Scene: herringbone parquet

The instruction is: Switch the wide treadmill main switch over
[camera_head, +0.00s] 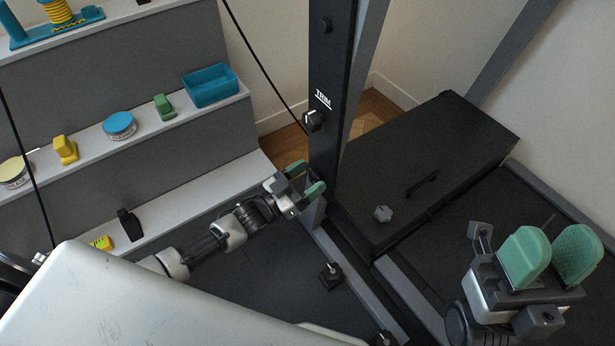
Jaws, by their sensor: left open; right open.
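A black upright post (330,60) marked TRIM carries a dark knob with a pale edge (314,121). My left gripper (306,180), with green fingertips, is open and empty beside the lower post, below the TRIM knob. My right gripper (551,257) is open and empty at the lower right, fingers upward.
A black box-like cover (430,165) with a handle (422,183) and a grey knob (383,214) fills the right. Grey stepped shelves (200,130) at left hold a blue bin (210,86), round tins (120,125) and small items. Dark cables cross the left side.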

